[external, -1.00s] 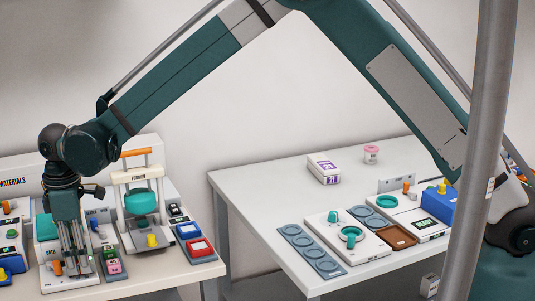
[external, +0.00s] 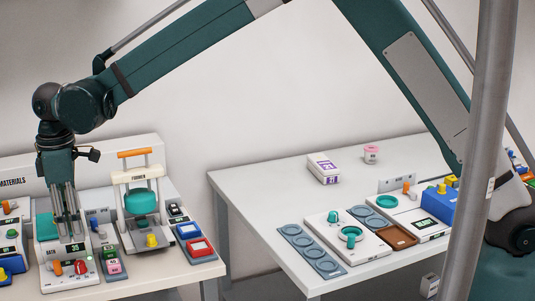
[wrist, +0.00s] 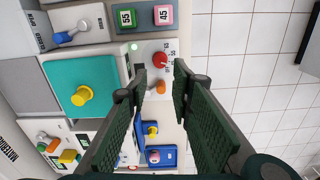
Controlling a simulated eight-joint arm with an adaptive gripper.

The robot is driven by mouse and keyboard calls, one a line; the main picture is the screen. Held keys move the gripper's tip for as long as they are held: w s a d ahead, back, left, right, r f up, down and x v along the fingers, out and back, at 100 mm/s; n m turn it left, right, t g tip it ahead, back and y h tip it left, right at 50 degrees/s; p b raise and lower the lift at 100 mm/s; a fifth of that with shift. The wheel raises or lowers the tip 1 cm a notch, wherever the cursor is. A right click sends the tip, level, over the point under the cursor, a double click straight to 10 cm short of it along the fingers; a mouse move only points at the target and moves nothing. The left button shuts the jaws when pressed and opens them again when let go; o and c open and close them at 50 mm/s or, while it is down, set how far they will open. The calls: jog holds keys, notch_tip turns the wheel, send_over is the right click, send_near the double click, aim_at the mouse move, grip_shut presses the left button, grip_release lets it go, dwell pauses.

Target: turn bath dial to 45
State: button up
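The bath (external: 50,285) is a white unit at the front of the left table in the external view, with a teal lid (wrist: 62,75) and a yellow knob on it. Its red dial (external: 81,267) sits on the front panel beside an orange knob (external: 56,268); the dial also shows in the wrist view (wrist: 160,59). The bath's display (external: 75,247) appears to read 35. My gripper (external: 68,236) points down above the panel, apart from the dial. In the wrist view its fingers (wrist: 160,78) are spread, with nothing between them.
Green (wrist: 125,18) and pink (wrist: 163,15) numbered blocks stand next to the bath. A white former (external: 140,205) with an orange handle stands behind right. A gap separates the right table (external: 260,195).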

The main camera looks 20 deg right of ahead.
jog(key=shift+r, duration=1.45)
jog(key=w+d+r+m+t+y, duration=0.1)
jog(key=w+d+r+m, duration=0.15)
jog(key=d+r, duration=0.55)
jog(key=w+d+r+m, duration=0.1)
jog(key=w+d+r, duration=0.3)
jog(key=d, duration=0.8)
jog(key=s+d+r+m+t, duration=0.1)
jog(key=d+r+m, duration=0.15)
jog(key=d, duration=0.75)
jog(key=d+r+m+t, duration=0.1)
jog(key=d+r, duration=0.3)
jog(key=d, duration=0.6)
jog(key=s+d+r+m+t, duration=0.15)
jog(key=s+d, duration=0.25)
jog(key=d, duration=0.6)
jog(key=s+d+r+m, duration=0.1)
jog(key=s+d+m, duration=0.25)
jog(key=d, duration=0.65)
jog(key=s+d+f+m+t+h, duration=0.1)
jog(key=s+d+f+m, duration=0.4)
jog(key=s+d, duration=0.9)
jog(key=shift+s+d+f+t, duration=0.2)
jog(key=shift+d+f+t, duration=0.3)
jog(key=shift+d+t, duration=0.35)
